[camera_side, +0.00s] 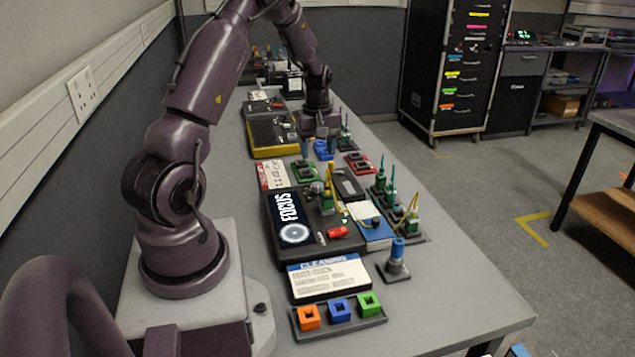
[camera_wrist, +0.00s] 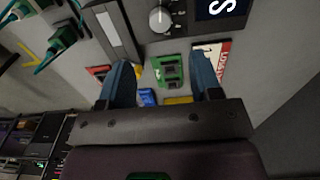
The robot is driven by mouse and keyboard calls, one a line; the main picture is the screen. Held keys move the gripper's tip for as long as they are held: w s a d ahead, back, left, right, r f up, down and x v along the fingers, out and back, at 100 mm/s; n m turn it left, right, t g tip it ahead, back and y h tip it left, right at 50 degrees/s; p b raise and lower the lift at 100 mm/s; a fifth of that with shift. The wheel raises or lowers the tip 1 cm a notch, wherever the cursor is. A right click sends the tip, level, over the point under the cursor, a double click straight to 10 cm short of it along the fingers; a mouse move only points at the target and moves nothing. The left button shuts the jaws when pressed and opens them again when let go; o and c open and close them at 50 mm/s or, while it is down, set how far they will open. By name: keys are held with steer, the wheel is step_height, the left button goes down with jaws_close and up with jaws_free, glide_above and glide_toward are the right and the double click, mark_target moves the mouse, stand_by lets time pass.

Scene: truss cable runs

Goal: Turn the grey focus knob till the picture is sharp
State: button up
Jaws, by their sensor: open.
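The black focus unit (camera_side: 335,250) lies on the bench in the side view. Its screen (camera_side: 290,218) shows the white word FOCUS and a pale ring; the word is legible, but fine sharpness is hard to judge at this size. The grey focus knob (camera_side: 317,187) is at the unit's far end, and shows in the wrist view (camera_wrist: 160,19) with a light pointer mark, beside the screen's corner (camera_wrist: 218,8). My gripper (camera_side: 319,150) is open and empty beyond the knob, apart from it. Its blue fingers (camera_wrist: 161,68) straddle a green block in the wrist view.
Green (camera_side: 305,172) and red (camera_side: 359,163) trays and a blue piece (camera_side: 323,150) lie near my gripper. Green connectors with cables (camera_side: 382,190) stand to the right. A card (camera_side: 328,277) and coloured blocks (camera_side: 340,312) are in front.

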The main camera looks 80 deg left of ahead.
mark_target(318, 184)
step_height(318, 184, down, 10)
steer(key=shift+r, duration=0.2)
steer(key=shift+c, duration=0.4)
steer(key=c, duration=0.9)
steer(key=shift+o, duration=0.2)
